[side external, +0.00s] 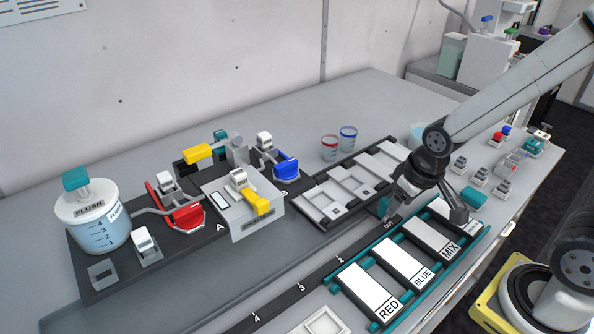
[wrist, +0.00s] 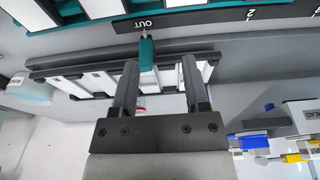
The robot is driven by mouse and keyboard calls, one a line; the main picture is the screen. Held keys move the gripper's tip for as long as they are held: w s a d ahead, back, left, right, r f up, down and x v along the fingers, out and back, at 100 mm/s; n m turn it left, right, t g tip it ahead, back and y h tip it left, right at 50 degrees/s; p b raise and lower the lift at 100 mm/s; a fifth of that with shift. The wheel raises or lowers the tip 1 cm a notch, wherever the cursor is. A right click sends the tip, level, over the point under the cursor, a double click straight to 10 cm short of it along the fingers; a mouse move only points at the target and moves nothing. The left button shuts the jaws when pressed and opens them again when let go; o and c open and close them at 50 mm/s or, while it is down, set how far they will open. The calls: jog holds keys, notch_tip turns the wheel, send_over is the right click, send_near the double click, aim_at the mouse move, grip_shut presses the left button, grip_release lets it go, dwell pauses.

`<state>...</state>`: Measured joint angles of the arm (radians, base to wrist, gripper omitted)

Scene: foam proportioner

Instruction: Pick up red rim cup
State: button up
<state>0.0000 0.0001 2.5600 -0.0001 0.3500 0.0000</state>
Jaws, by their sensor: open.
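The red rim cup (side external: 330,149) is a small clear cup with a red rim, standing upright on the grey bench behind the tray in the side view. A similar blue rim cup (side external: 348,139) stands close to its right. My gripper (side external: 427,208) is to the right and nearer the camera, above the area between the tray and the labelled rack, apart from the cups. In the wrist view my gripper (wrist: 160,82) has two parallel fingers spread with nothing held between them. A small red patch shows low between the fingers there; I cannot tell whether it is the cup.
The grey slotted tray (side external: 312,205) lies in front of the cups. A teal-edged rack (side external: 338,290) with RED, BLUE and MIX plates is nearer. The proportioner block (side external: 243,216) and FLUSH jar (side external: 95,228) stand left. Bare bench (side external: 285,115) lies behind the cups.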

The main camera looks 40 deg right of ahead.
jog(key=shift+c, duration=0.8)
jog(key=n+g, duration=0.2)
jog(key=n, duration=1.3)
send_over(335, 138)
jog(key=s+a, duration=0.3)
notch_tip(335, 138, down, 2)
jog(key=shift+w+d, duration=0.1)
jog(key=shift+d, duration=0.05)
jog(key=shift+w+f, duration=0.1)
jog(key=shift+f, duration=1.2)
